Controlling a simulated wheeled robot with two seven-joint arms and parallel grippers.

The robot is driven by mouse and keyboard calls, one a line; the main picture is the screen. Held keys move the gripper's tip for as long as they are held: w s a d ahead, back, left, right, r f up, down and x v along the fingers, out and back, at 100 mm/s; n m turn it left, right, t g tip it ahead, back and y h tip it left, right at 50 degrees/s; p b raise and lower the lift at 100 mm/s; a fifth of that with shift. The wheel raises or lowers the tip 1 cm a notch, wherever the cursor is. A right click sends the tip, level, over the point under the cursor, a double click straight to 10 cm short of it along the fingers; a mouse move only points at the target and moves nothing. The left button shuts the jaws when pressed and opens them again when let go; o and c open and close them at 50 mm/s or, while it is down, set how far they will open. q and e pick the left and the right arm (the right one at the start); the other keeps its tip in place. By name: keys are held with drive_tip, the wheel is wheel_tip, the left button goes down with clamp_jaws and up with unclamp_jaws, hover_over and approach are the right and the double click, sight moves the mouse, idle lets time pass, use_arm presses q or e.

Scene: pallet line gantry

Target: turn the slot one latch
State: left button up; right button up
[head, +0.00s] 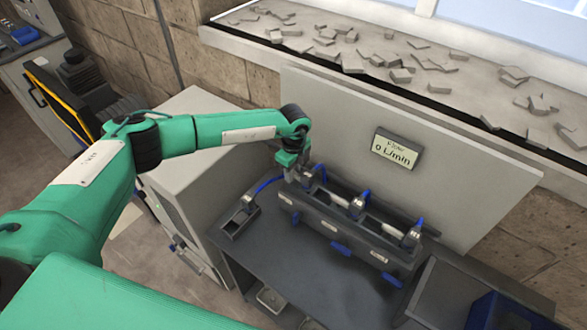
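A dark rack (355,241) with slots in a row sits on the grey bench against an upright panel. Blue latches show along its front: a left one (295,218), a middle one (341,249) and a right one (392,279). The pale labels above them are too small to read, so I cannot tell by label which is slot one. My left gripper (298,176) points down at the rack's left end, near a metal fitting with a blue hose. Its fingers are too small and hidden to judge, and contact is unclear. My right gripper is out of view.
A display reading 0 L/min (396,150) is on the panel (455,175) behind the rack. A small dark holder (239,220) stands left of the rack. The bench front (300,265) is clear. Rubble lies on the window sill (400,65).

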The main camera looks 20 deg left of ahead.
use_arm(q)
drive_tip(key=shift+c, duration=0.4)
clamp_jaws()
drive_tip(key=shift+f+m+b, duration=0.15)
drive_tip(key=shift+m+b, duration=0.75)
drive_tip(key=shift+b, duration=0.25)
drive_tip(key=m+b, duration=1.2)
drive_tip(key=b, duration=0.1)
drive_tip(key=shift+b, duration=0.4)
drive_tip(key=m+b, duration=0.2)
drive_tip(key=shift+m, duration=0.3)
drive_tip(key=shift+m+b, duration=0.4)
drive_tip(key=shift+r+m, duration=0.25)
drive_tip(key=shift+m, duration=0.25)
